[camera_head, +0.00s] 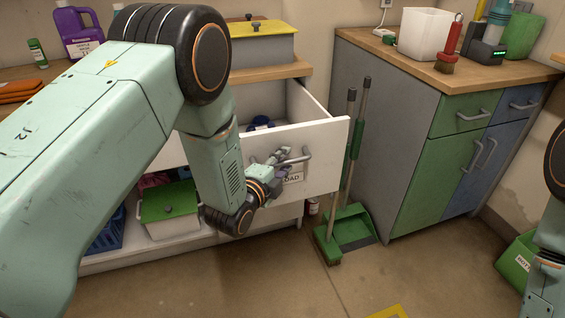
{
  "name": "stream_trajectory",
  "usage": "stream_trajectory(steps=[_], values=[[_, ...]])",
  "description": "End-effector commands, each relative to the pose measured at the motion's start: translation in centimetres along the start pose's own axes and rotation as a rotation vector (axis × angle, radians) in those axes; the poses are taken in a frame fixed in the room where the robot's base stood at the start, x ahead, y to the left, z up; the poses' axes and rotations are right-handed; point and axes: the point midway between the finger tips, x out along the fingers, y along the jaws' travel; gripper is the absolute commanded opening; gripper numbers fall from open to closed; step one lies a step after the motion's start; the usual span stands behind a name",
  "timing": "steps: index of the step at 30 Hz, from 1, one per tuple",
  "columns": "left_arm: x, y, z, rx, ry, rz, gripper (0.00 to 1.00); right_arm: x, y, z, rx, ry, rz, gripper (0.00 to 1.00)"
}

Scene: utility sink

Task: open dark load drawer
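The white-fronted drawer (328,145) stands pulled out from the wooden-topped cabinet, its inside partly showing. Its label (293,178) is partly hidden by my gripper; the letters "OAD" can be read. A dark blue item (259,123) lies inside the drawer. The grey bar handle (306,154) is on the drawer front. My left gripper (283,157) is at this handle, and its fingers appear closed around the bar. My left arm covers the left part of the drawer. My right gripper is out of view; part of my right arm shows at the right edge.
A green broom and dustpan (352,228) stand close to the drawer's right end, beside the green and blue cabinet (437,170). A green-lidded box (168,205) sits on the lower shelf. A green bin (518,262) stands at right. The floor in front is mostly clear.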

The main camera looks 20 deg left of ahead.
Motion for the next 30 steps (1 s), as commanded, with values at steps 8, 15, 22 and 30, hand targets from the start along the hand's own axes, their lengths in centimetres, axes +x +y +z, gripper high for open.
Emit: stream_trajectory(steps=[8,15,22,30], values=[[-0.3,0.1,-0.1,0.0,0.0,0.001,0.36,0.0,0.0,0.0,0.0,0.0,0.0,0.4],[-3.2,0.1,-0.1,-0.001,0.0,0.004,0.36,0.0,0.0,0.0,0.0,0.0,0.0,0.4],[-7.6,0.1,0.0,-0.001,-0.001,0.005,0.36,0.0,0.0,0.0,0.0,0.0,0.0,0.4],[-11.3,0.1,0.0,-0.001,-0.001,0.002,0.36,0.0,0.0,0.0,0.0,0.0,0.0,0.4]])
